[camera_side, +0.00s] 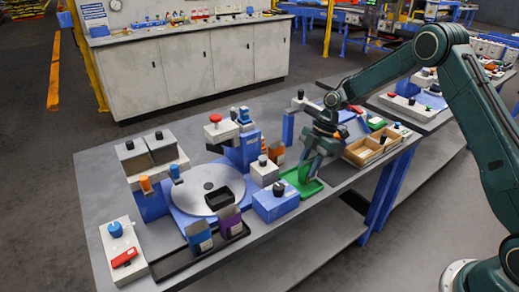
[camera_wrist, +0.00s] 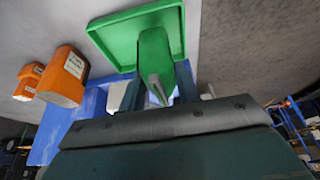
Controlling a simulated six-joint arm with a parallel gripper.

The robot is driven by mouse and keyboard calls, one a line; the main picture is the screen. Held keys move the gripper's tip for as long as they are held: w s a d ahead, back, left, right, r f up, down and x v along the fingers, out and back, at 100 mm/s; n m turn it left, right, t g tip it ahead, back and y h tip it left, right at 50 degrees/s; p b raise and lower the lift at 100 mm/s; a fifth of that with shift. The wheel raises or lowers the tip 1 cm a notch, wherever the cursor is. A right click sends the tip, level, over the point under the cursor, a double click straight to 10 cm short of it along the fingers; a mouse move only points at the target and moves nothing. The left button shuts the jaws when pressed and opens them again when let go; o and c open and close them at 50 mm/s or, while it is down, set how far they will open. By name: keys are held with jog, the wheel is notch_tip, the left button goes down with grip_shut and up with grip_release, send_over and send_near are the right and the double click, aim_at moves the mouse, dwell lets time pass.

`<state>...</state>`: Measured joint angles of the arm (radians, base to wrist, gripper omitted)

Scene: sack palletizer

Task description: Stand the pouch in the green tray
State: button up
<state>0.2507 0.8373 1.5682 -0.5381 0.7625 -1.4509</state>
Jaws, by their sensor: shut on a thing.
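The green pouch (camera_wrist: 153,52) is upright between the fingers of my gripper (camera_wrist: 155,95) in the wrist view. In the side view my gripper (camera_side: 313,168) points down over the green tray, shut on the pouch (camera_side: 305,172), which is mostly hidden by the fingers. The green tray (camera_side: 312,190) lies on the table near its front edge. In the wrist view the tray (camera_wrist: 112,30) surrounds the far end of the pouch. The pouch is within the tray's outline; I cannot tell whether its base touches the tray floor.
Orange pouches (camera_wrist: 62,78) stand beside the tray. A blue box with a black knob (camera_side: 275,203) is close on its left, and a wooden compartment box (camera_side: 372,150) is on its right. A turntable (camera_side: 205,190) and purple pouch (camera_side: 230,222) are further left.

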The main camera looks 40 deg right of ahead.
jog(key=shift+f, duration=1.1)
jog(key=shift+f, duration=0.15)
dwell(0.3)
jog(key=o, duration=1.1)
jog(key=shift+r, duration=4.05)
